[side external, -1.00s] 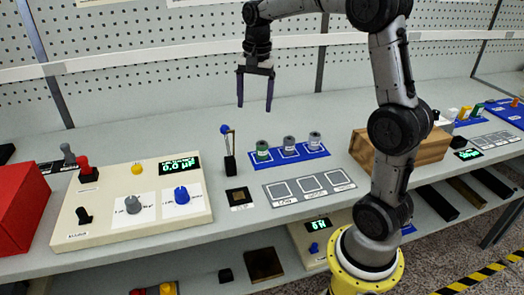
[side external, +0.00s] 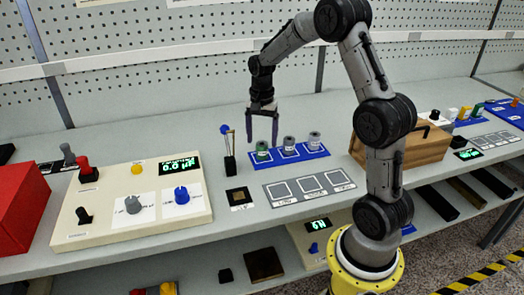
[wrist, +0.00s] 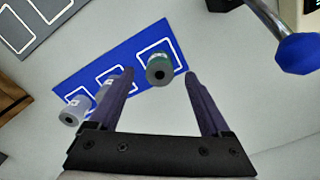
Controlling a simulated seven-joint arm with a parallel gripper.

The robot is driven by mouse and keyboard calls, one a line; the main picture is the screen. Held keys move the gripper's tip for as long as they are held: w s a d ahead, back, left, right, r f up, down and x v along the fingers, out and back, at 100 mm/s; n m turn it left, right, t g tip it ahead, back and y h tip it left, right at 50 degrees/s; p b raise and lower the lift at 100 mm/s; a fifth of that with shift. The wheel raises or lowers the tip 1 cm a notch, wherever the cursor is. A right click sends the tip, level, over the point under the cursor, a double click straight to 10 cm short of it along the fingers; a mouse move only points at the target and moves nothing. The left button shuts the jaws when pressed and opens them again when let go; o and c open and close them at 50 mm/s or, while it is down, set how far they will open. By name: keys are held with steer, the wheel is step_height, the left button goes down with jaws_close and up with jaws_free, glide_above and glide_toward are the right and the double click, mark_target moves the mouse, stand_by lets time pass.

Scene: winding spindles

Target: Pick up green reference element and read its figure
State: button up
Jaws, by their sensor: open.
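The green reference element (side external: 262,151) is a small cylinder with a green band, standing at the left end of a blue mat (side external: 320,154). Two similar grey cylinders, a middle one (side external: 290,144) and a right one (side external: 314,139), stand beside it on the mat. My gripper (side external: 263,143) is open and points down above the green element. In the wrist view the green element (wrist: 160,68) shows ahead of and between my open fingers (wrist: 158,80), apart from both. The left finger partly covers a grey cylinder. No figure is readable on the element.
A blue-knobbed post (side external: 229,153) stands just left of the element; its blue ball (wrist: 297,53) is close in the wrist view. A grey three-square plate (side external: 309,188) lies in front. A control panel (side external: 132,205) is left, a wooden box (side external: 400,152) right.

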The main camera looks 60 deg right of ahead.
mark_target(262, 143)
step_height(262, 143, down, 4)
steer(key=shift+d+f, duration=0.1)
steer(key=shift+f, duration=0.05)
jaws_close()
stand_by(0.4)
